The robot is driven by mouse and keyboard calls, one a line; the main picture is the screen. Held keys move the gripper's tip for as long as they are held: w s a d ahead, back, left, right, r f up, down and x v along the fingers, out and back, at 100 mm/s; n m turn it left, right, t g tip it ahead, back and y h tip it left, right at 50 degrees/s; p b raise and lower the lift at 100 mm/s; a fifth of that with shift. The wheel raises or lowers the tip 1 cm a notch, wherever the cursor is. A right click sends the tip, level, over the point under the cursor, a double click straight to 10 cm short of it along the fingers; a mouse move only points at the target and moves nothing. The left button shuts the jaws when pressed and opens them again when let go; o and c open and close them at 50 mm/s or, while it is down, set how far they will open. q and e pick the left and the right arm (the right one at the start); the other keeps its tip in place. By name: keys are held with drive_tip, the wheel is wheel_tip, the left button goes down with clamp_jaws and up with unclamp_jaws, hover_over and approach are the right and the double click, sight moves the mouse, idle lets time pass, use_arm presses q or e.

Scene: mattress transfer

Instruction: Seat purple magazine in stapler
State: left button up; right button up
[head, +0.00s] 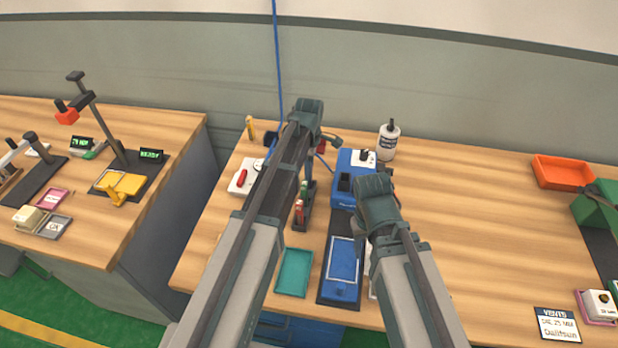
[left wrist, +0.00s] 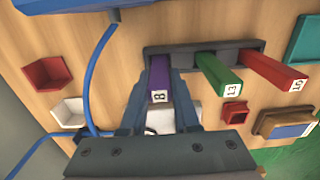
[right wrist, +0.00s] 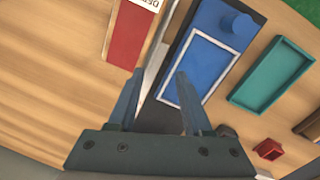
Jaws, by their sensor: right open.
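The purple magazine (left wrist: 160,80), marked 8, stands at the left end of a dark rack (left wrist: 205,54) in the left wrist view. My left gripper (left wrist: 160,74) has a finger against each side of it, and its lower end is still at the rack. A green magazine (left wrist: 213,72) and a red magazine (left wrist: 272,72) stand in the same rack. In the head view my left arm hides the purple magazine. A blue device (head: 345,186) stands right of the rack; I cannot tell for sure that it is the stapler. My right gripper (right wrist: 158,75) is open and empty above the bench.
A blue pad (head: 343,262) and a teal tray (head: 293,272) lie in front. A white bottle (head: 389,142) stands behind the blue device. A blue hose (left wrist: 92,90) runs near my left gripper. The bench is clear to the right, short of the orange tray (head: 562,172).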

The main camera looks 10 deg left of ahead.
use_arm(q)
clamp_jaws()
